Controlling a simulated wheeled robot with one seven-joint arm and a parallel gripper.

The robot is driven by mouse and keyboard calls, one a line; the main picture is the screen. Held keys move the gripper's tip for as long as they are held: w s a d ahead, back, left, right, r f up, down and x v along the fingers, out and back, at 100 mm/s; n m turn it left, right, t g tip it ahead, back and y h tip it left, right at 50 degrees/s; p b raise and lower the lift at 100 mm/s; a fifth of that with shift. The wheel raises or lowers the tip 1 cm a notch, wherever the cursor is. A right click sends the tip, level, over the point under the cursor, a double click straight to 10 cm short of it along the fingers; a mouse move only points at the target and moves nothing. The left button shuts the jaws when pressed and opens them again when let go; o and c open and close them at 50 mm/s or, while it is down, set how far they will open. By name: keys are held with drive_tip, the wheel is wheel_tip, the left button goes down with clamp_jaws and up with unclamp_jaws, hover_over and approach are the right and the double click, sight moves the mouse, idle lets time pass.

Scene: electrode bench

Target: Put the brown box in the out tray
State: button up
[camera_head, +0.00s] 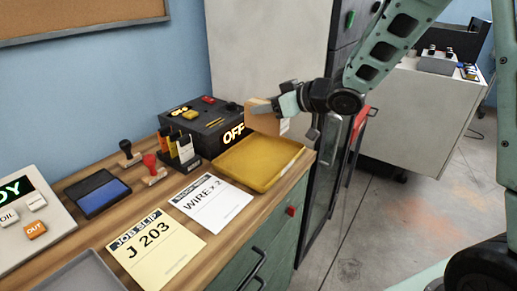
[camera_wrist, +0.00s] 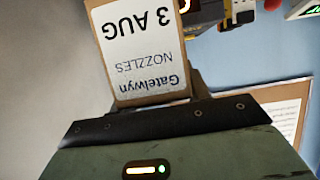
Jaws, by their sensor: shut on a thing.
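My gripper (camera_head: 279,107) is shut on the brown box (camera_head: 262,120), near the right end of the wooden bench. The box appears just above or behind the far edge of the yellow tray (camera_head: 282,179); the exact gap cannot be told. The yellow tray looks empty. In the wrist view the brown box (camera_wrist: 140,50) shows a white label reading "Gatelwyn NOZZLES 3 AUG", upside down. A grey tray (camera_head: 85,275) is partly in view at the bottom left. Neither tray shows a readable "out" mark.
A black unit lit "OFF" (camera_head: 203,122) stands behind the yellow tray. A bottle rack (camera_head: 181,153), stamps (camera_head: 152,170), an ink pad (camera_head: 97,193) and two paper slips (camera_head: 211,203) lie to the left. A control panel (camera_head: 33,218) is at far left.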

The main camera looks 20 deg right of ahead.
sight(267, 132)
drive_tip(key=shift+f+b, duration=0.3)
drive_tip(key=shift+f, duration=3.6)
drive_tip(key=o, duration=1.2)
drive_tip(key=shift+f, duration=0.1)
